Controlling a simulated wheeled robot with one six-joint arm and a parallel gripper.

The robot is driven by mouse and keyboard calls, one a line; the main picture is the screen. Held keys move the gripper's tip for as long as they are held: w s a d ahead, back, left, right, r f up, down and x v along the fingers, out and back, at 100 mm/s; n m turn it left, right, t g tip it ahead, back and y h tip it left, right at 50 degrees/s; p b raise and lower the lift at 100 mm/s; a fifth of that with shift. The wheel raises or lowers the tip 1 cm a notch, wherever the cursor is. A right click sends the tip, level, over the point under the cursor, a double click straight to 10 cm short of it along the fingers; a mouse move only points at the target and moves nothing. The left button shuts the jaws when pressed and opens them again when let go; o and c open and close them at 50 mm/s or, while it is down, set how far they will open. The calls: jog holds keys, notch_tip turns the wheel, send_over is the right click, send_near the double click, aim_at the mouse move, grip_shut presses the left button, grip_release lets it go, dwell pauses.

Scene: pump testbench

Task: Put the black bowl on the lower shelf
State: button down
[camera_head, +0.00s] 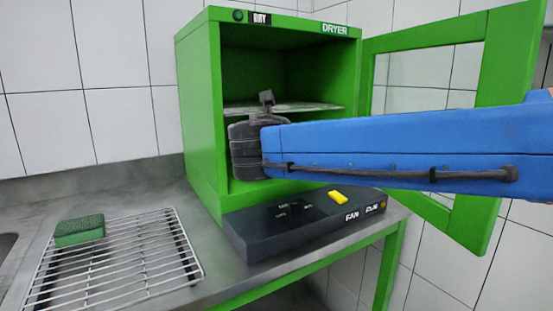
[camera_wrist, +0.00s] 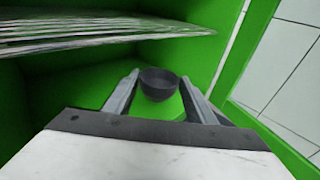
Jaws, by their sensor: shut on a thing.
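The small black bowl (camera_wrist: 158,90) is upright between the fingertips of my gripper (camera_wrist: 159,79) in the wrist view. The fingers are shut on its sides. The bowl is inside the green dryer (camera_head: 201,115), below the middle shelf (camera_head: 285,107), which also shows overhead at upper left in the wrist view (camera_wrist: 70,30). The green bottom of the dryer (camera_wrist: 110,88) shows around the bowl. I cannot tell whether the bowl touches it. In the head view my wrist and blue arm hide the bowl and the gripper fingers.
The dryer door (camera_head: 490,100) stands open on the right, with my arm passing in front of it. A dark control box (camera_head: 290,228) with a yellow switch (camera_head: 337,196) sits before the dryer. A wire rack (camera_head: 120,265) with a green sponge (camera_head: 80,230) lies on the left of the counter.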

jog(key=w+a, duration=0.1)
jog(key=w+a+f, duration=0.1)
jog(key=w, duration=0.1)
jog(key=w+a, duration=0.1)
jog(key=w, duration=0.1)
jog(key=shift+w+a+f, duration=0.1)
jog(key=shift+a+f, duration=0.15)
jog(key=shift+f, duration=2.35)
jog(key=shift+w+a+f, duration=0.1)
jog(key=shift+w+f, duration=0.05)
jog(key=shift+f, duration=0.25)
jog(key=c, duration=0.8)
grip_release()
jog(key=shift+f, duration=0.15)
